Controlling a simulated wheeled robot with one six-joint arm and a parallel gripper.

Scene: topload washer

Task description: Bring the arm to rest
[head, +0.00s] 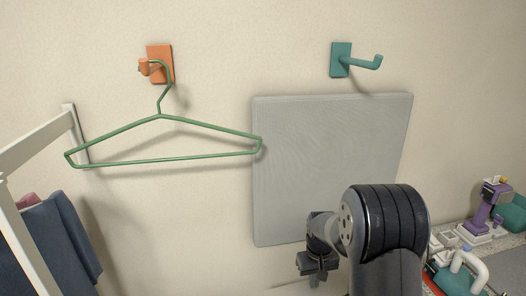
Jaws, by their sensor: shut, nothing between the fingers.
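My arm rises at the lower right of the head view, its dark joint in front of the grey panel. My gripper (318,266) is at the end of the arm, low in the view, in front of the panel's lower edge. It is shut and empty, and it looks clear of the wall hooks and the hanger. Part of my arm is cut off by the bottom edge of the view.
A green hanger (165,119) hangs on an orange wall hook (160,55). A teal hook (341,60) is empty above the grey panel (300,150). A white rack (30,147) with dark cloth (62,240) stands left. Several coloured items, including a purple one (483,215), crowd the lower right.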

